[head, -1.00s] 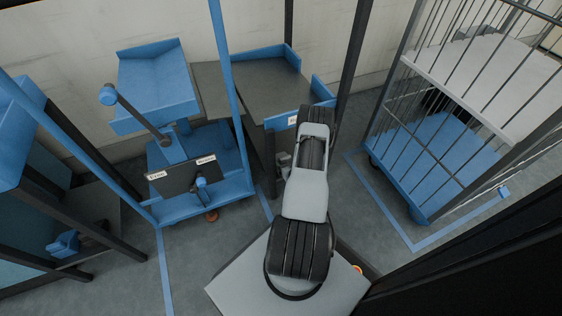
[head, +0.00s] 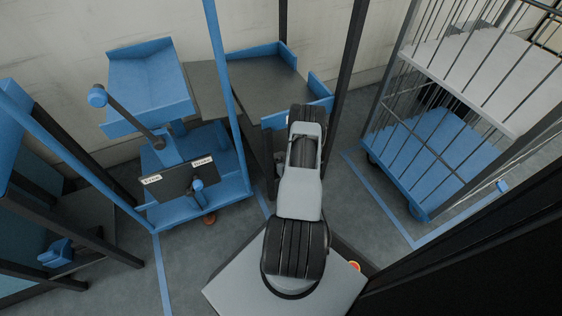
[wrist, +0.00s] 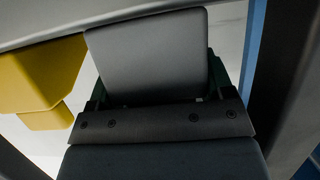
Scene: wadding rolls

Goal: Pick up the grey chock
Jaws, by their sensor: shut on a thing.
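The grey chock (wrist: 148,52) shows in the wrist view as a plain grey block with a flat face, upper middle. My gripper (wrist: 156,82) is shut on it, with a dark finger at each side of the block. The chock's lower end is hidden behind the dark gripper body. In the head view my arm covers the gripper, and I cannot make out the chock there.
A yellow object (wrist: 40,75) lies left of the chock in the wrist view. In the head view, a dark table with blue edges (head: 250,85) stands beyond my arm. A blue trolley (head: 150,85) stands left, a barred cage cart (head: 435,150) right. Grey floor lies between.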

